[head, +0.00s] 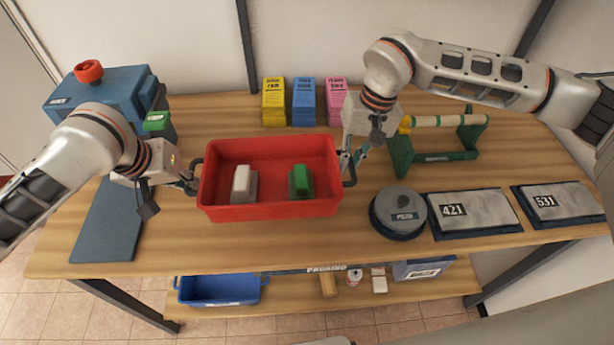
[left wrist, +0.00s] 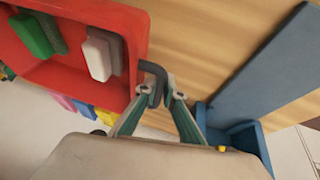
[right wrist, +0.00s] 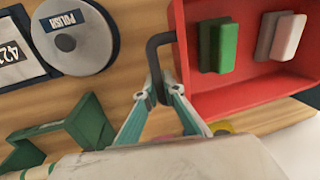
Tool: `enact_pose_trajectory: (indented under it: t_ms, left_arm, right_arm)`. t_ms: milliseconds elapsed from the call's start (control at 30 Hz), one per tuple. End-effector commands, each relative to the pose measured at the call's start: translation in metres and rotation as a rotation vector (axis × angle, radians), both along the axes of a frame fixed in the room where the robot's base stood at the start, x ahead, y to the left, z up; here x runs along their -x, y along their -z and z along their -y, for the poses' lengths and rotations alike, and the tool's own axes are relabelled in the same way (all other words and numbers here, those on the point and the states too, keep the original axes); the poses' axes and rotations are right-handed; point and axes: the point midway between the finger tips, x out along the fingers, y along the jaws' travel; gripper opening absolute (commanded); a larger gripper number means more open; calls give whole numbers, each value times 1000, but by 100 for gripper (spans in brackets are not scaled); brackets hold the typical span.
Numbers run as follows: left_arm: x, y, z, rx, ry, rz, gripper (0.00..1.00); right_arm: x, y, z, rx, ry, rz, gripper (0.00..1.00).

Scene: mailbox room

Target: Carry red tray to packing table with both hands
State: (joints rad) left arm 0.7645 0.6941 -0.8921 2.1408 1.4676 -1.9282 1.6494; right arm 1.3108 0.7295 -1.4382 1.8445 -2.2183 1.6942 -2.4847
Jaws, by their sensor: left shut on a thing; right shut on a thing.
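The red tray (head: 270,212) is at the middle of the wooden packing table (head: 300,243) in the head view. Inside it are a white block (head: 243,184) at the left and a green block (head: 301,181) at the right. My left gripper (head: 190,184) is shut on the tray's dark left handle, which shows in the left wrist view (left wrist: 155,78). My right gripper (head: 348,160) is shut on the dark right handle, clear in the right wrist view (right wrist: 155,60). The tray looks level; I cannot tell whether its bottom touches the tabletop.
Behind the tray stand yellow (head: 274,102), blue (head: 304,102) and pink (head: 336,95) stacks. A polish tin (head: 398,212), plates 421 (head: 473,212) and 531 (head: 558,203), and a green roll stand (head: 440,157) lie right. A blue mat (head: 106,225) and blue box (head: 105,90) are left.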

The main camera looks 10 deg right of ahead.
Motion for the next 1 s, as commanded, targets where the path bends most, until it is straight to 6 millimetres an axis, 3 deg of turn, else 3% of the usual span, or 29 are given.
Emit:
enact_pose_trajectory:
  t_ms: [633,1000]
  left_arm:
    - [-2,1,-4,-8,-5,4,0]
    - [-2,15,-4,-7,-5,5,0]
  right_arm:
    - [-1,2,3,4,5,0,0]
    - [-1,15,3,4,5,1,0]
